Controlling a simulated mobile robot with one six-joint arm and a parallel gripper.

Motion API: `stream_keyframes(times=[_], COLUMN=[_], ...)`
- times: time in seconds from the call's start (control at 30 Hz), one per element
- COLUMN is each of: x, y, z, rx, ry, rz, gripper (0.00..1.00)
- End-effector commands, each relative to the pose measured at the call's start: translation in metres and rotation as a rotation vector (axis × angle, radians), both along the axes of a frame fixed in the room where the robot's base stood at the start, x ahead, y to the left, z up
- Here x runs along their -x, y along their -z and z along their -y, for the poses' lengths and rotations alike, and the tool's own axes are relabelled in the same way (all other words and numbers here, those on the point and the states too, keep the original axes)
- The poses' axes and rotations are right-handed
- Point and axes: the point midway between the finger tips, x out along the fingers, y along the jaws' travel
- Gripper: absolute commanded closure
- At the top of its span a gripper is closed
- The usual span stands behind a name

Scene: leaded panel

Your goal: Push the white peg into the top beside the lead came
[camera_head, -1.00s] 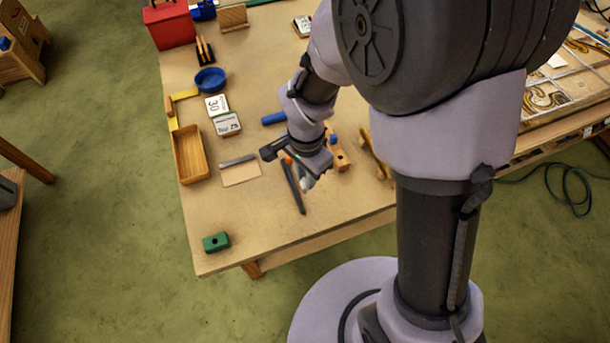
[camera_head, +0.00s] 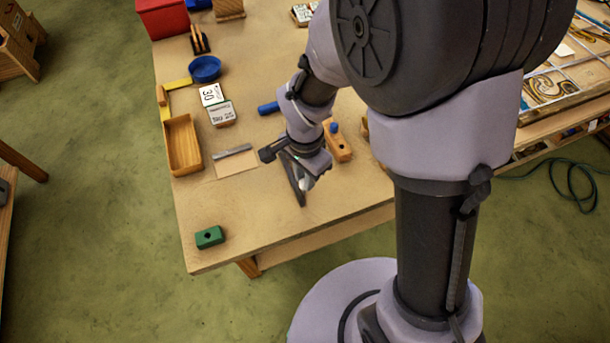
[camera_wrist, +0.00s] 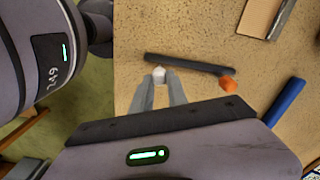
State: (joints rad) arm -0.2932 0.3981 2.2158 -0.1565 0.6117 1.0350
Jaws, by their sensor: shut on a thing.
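My gripper (camera_wrist: 160,90) is shut on a small white peg (camera_wrist: 159,75), held between the fingertips in the wrist view. The peg's tip is beside a long dark strip (camera_wrist: 190,63) lying on the tan bench top (camera_wrist: 140,30); I cannot tell whether the peg touches the strip or the top. The dark strip also shows in the head view (camera_head: 297,190), partly hidden by my gripper (camera_head: 305,182). It may be the lead came. A small orange piece (camera_wrist: 228,84) lies at the strip's right end in the wrist view.
A blue-handled tool (camera_wrist: 285,102) and a grey bar on a card (camera_wrist: 275,14) lie nearby. In the head view, a wooden tray (camera_head: 183,146), green block (camera_head: 209,237) and wooden block (camera_head: 337,142) stand around. The bench's front left is mostly clear.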

Motion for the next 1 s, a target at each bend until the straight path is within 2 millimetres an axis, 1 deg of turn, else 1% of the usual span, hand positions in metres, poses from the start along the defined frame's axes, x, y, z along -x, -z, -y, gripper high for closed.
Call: stream_keyframes(times=[0.27,1.0], x=[0.0,0.0], y=[0.001,0.012], z=[0.0,0.0], rx=[0.0,0.001], ry=[0.0,0.0], rz=[0.0,-0.001], gripper=[1.0,1.0])
